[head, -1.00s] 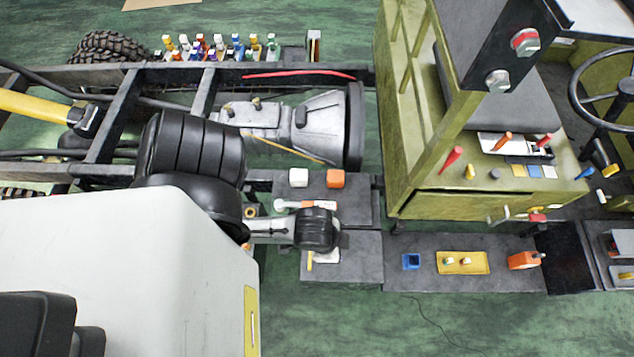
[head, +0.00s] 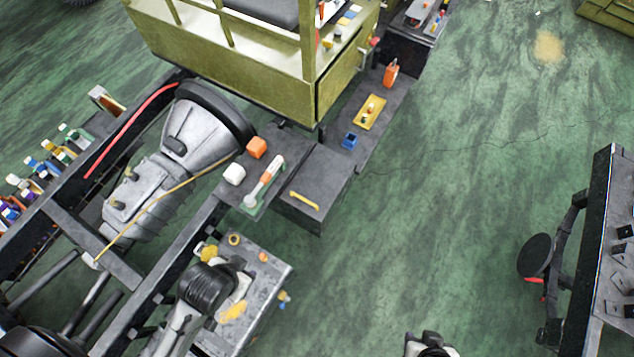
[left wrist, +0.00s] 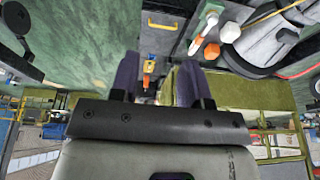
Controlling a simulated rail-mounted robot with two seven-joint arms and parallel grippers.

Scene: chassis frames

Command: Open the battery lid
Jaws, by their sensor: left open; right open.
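A dark grey box with a yellow handle (head: 305,201) on its flat top stands beside the chassis frame; I take this top as the battery lid (head: 318,178), and it looks closed. In the left wrist view the yellow handle (left wrist: 162,26) shows near the top edge. My left gripper (left wrist: 157,78) is open, its purple fingers spread with nothing between them, apart from the handle. In the head view my left arm's black joint shows at lower left, and its fingers are hidden. My right gripper (head: 430,346) is at the bottom edge, partly cut off and away from the box.
An orange cube (head: 257,147), a white cube (head: 235,173) and an orange-and-white tool (head: 265,184) lie beside the box. Behind it are a blue box (head: 350,140) and a yellow plate (head: 370,112). A grey metal box (head: 272,262) is near my left arm.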

